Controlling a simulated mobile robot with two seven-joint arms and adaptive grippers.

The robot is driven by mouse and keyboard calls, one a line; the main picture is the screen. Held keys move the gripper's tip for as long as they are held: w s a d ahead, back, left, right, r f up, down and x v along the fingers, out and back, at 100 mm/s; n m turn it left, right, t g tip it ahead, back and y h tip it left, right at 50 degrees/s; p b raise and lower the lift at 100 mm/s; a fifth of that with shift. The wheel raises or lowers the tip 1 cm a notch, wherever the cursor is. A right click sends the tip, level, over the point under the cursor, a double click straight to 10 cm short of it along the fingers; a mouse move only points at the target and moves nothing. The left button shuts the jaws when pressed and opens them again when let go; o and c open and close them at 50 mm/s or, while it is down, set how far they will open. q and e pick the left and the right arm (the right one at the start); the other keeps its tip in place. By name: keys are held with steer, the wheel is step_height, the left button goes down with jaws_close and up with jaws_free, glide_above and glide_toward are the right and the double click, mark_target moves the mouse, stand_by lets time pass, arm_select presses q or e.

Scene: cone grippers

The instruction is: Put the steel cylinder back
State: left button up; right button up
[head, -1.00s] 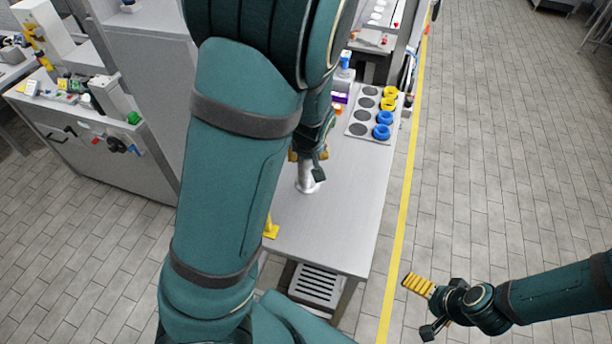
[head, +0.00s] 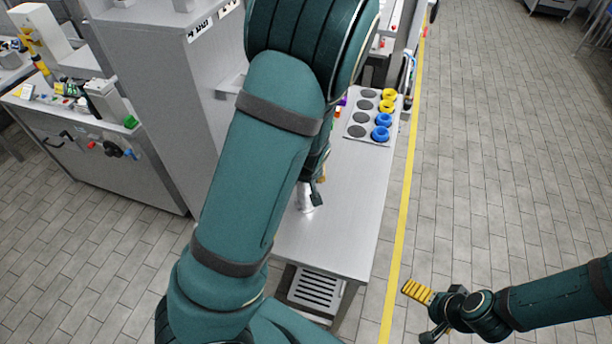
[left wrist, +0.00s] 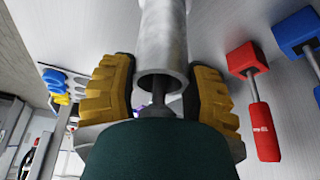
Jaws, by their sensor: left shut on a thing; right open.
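The steel cylinder (left wrist: 163,40) is a grey hollow tube with an open end. It is between the ridged yellow fingers of my left gripper (left wrist: 160,70), which is shut on it. A dark rod shows at the tube's open end; I cannot tell whether it is part of the cylinder. In the head view only the cylinder's lower part (head: 305,198) shows over the steel table (head: 335,225), and my left arm hides most of the gripper. I cannot tell whether the cylinder touches the table. My right gripper (head: 427,312) is open and empty, right of the table over the floor.
A plate (head: 353,140) with yellow rings (head: 388,98) and blue rings (head: 381,133) lies at the table's far right. The left wrist view shows a red-handled tool (left wrist: 262,130) and a blue block (left wrist: 297,32) beside the gripper. The table's near right part looks clear.

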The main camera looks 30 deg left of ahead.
arm_select(q)
steer(key=shift+f, duration=0.1)
steer(key=o, duration=1)
steer(key=shift+o, duration=1.3)
